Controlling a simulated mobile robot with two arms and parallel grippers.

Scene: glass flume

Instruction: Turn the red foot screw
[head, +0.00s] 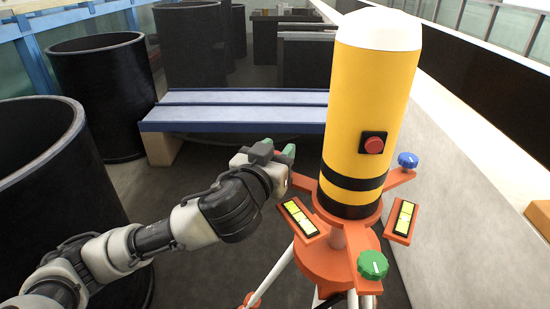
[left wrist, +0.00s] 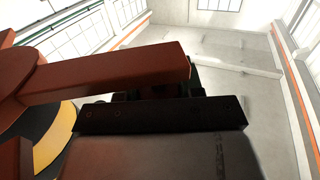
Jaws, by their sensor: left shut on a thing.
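My left gripper (head: 277,152) reaches in from the left and is shut at the end of the orange tripod's left arm. A small patch of the red foot screw (head: 279,153) shows between its green-tipped fingers; the rest is hidden. The orange tripod head (head: 322,262) carries an upright yellow cylinder (head: 366,90) with black bands and a white top. A blue foot screw (head: 408,160) and a green foot screw (head: 373,265) sit on its other arms. In the left wrist view, the orange arm (left wrist: 115,75) lies close over my dark gripper; the red knob is not distinguishable there. My right gripper is not in view.
Two yellow level vials (head: 299,217) (head: 403,218) sit on orange plates. A red button (head: 374,145) is on the cylinder. A blue-edged bench (head: 235,112) stands behind, with black bins (head: 105,90) at left. A grey wall (head: 470,190) runs along the right.

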